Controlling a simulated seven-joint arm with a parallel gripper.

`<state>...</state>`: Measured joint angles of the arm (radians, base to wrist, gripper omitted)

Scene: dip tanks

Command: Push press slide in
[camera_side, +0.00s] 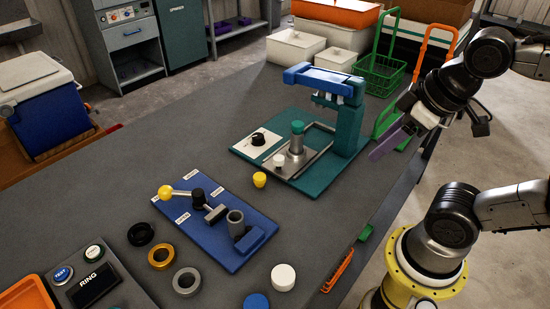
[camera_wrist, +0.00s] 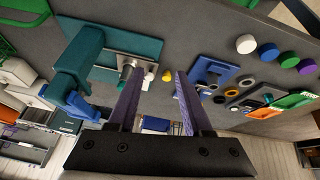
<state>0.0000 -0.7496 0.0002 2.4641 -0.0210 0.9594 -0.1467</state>
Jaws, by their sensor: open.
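The press (camera_side: 348,128) is a teal frame with a blue top on a teal base plate; it also shows in the wrist view (camera_wrist: 82,55). Its grey metal slide (camera_side: 290,170) sticks out in front of the press frame. A grey cylinder (camera_side: 297,143) with a teal cap stands on the slide, outside the space under the press head. A small white knob (camera_side: 278,160) is near the slide's front. My gripper (camera_side: 380,150), with purple fingers, is in the air to the right of the press. In the wrist view my gripper (camera_wrist: 154,72) is open and empty.
A yellow piece (camera_side: 260,179) stands by the press plate. A blue fixture (camera_side: 215,225) with a yellow-knobbed lever is nearer. Several rings and caps lie at the front. A green basket (camera_side: 378,75) and white bins (camera_side: 295,46) are behind. Table space left of the press is clear.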

